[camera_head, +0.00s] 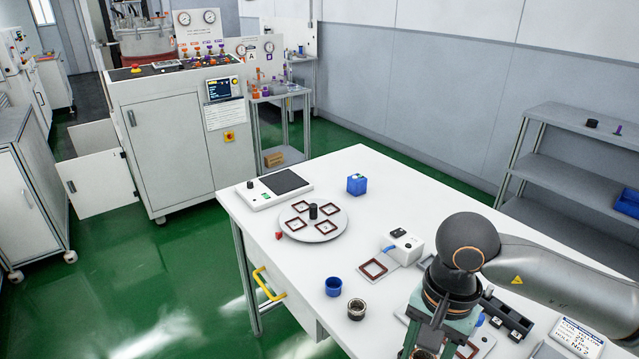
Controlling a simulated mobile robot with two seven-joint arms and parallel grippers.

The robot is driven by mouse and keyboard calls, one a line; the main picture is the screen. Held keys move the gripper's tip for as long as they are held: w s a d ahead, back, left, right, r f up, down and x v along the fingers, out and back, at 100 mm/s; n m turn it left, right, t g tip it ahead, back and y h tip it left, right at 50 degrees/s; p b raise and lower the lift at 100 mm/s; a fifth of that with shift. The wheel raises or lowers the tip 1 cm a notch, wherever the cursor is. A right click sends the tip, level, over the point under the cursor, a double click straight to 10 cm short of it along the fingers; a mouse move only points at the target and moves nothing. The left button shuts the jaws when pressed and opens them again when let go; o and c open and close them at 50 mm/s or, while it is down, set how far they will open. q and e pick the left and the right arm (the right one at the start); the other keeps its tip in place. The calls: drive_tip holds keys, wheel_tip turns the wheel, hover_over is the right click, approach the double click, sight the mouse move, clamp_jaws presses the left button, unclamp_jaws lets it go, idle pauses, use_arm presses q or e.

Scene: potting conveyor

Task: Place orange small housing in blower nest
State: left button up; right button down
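I cannot pick out an orange small housing on the white table; tiny orange items (256,94) stand on the far cart, too small to identify. A plate with a dark red square frame (374,269) lies beside a small white box (403,244) with a blue nozzle; this looks like the blower nest, and its frame looks empty. My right gripper (430,347) points down over the table's front right, teal fingers apart, partly cut off by the bottom edge. Something brownish shows between the fingers, but I cannot tell whether it is held. My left gripper is not in view.
A round turntable (323,231) with several dark red frames and a black knob stands at the back left. A blue cup (333,287), a dark ring-shaped part (356,309) and a blue box (357,184) stand on the table (296,273). A black holder (505,316) is right of my gripper.

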drive_tip(key=shift+w+d+f+n+g+h, duration=0.1)
drive_tip(key=shift+d+n, duration=0.65)
drive_tip(key=shift+n, duration=0.55)
drive_tip(key=shift+w+d+f+n+g+h, duration=0.15)
drive_tip(key=shift+d+n, duration=0.65)
drive_tip(key=shift+n, duration=0.5)
drive_tip(key=shift+w+d+r+n+g+h, duration=0.1)
drive_tip(key=shift+d+n, duration=0.65)
drive_tip(key=shift+n, duration=0.55)
